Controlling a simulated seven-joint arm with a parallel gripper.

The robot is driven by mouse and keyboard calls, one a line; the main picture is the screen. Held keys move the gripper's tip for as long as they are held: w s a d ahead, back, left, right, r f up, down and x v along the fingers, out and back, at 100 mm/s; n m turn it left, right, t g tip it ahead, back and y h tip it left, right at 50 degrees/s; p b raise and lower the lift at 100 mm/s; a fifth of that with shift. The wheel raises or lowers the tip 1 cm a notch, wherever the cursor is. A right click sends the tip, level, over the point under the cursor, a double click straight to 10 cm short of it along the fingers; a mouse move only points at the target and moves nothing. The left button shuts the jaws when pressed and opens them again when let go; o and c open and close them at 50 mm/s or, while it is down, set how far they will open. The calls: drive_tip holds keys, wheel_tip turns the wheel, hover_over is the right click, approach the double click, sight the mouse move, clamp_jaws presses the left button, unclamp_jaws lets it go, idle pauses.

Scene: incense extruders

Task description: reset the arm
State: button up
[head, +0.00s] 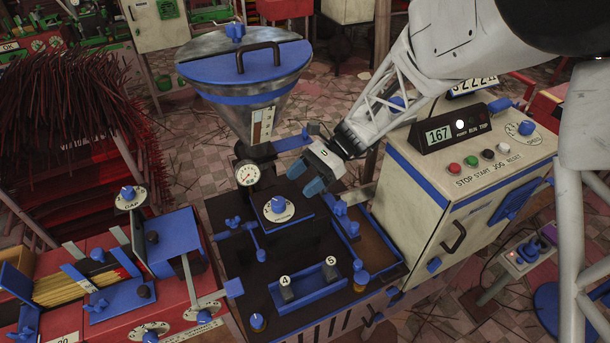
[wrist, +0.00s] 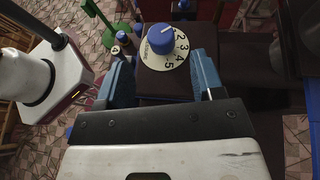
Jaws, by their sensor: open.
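My gripper (head: 315,184) is at the end of the white arm, above the dark machine top, with its blue fingers apart and nothing between them. In the wrist view my gripper (wrist: 166,82) shows two blue fingers spread on either side of a blue knob (wrist: 162,36) with a numbered white dial. The knob lies beyond the fingertips, and I cannot tell how far. In the head view a blue dial knob (head: 278,204) sits on a blue plate just left of the gripper, which appears apart from it.
A hopper with a blue lid (head: 245,62) stands behind at left. A control cabinet (head: 480,165) with a display reading 167 stands at right. A blue tray (head: 312,284) holds blocks marked 4 and 5. A pressure gauge (head: 247,174) and red machine (head: 150,290) are at left.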

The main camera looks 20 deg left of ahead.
drive_tip(key=shift+s+d+r, duration=0.2)
drive_tip(key=shift+d+r, duration=0.05)
drive_tip(key=shift+d, duration=0.1)
drive_tip(key=s+d+r+n+t+h, duration=0.2)
drive_tip(key=s+d+r+t, duration=0.2)
drive_tip(key=d, duration=0.8)
drive_tip(key=s+d+r+n+t+h, duration=0.2)
drive_tip(key=s+d+r+t, duration=0.3)
drive_tip(key=d, duration=0.8)
drive_tip(key=s+d+r+n+t+h, duration=0.2)
drive_tip(key=s+d+r+t+h, duration=0.2)
drive_tip(key=d, duration=0.8)
drive_tip(key=s+r, duration=0.2)
drive_tip(key=s, duration=0.1)
drive_tip(key=shift+d+r+n+t, duration=0.3)
drive_tip(key=shift+n+t, duration=0.1)
drive_tip(key=shift+c, duration=0.3)
